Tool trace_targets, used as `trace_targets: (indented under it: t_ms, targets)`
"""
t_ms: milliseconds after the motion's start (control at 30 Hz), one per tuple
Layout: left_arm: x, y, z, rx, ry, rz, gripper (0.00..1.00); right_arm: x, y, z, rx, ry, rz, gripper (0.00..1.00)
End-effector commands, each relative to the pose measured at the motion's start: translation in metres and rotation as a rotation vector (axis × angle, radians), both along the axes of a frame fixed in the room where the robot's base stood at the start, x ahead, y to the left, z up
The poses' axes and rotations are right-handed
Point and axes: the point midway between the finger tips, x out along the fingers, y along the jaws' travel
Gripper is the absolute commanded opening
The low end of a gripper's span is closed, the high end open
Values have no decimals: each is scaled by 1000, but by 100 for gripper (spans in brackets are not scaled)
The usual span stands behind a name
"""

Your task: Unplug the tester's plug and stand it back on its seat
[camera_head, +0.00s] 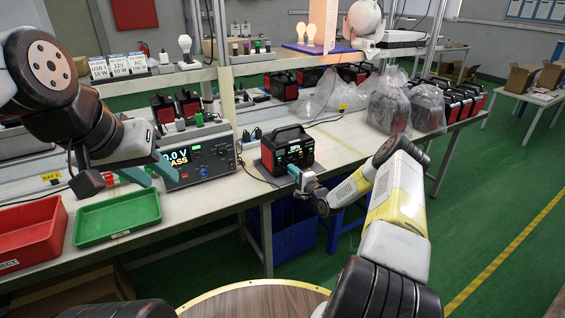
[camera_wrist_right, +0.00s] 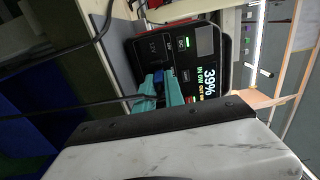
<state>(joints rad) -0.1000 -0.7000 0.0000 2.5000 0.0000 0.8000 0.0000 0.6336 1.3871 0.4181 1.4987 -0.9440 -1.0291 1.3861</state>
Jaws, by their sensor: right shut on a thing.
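The power station (camera_head: 285,148), black and red with a carry handle, stands near the bench's front edge; its lit panel (camera_wrist_right: 185,68) reads 39% in the right wrist view. My right gripper (camera_head: 294,172) is at its front face. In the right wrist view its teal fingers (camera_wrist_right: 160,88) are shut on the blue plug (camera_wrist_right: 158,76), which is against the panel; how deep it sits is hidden. A dark cable runs from it. The tester (camera_head: 200,158), its display reading PASS, stands to the left. My left gripper (camera_head: 153,172) is open and empty before the tester. I cannot tell which spot is the plug's seat.
A green tray (camera_head: 118,232) and a red tray (camera_head: 62,232) lie at the bench's left front. Small plugs (camera_head: 250,134) stand between tester and power station. Bagged units (camera_head: 390,105) fill the right of the bench. A round wooden top (camera_head: 255,300) is below in front.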

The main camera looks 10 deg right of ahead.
Motion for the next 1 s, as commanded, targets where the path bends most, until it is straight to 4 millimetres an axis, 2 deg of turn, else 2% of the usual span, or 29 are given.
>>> trace_targets:
  t_ms: [267,1000]
  targets:
    - [0,0,0,0,0,0,36,-2,-1,0,0,0,-1,0]
    - [0,0,0,0,0,0,36,-30,-11,0,0,0,-1,0]
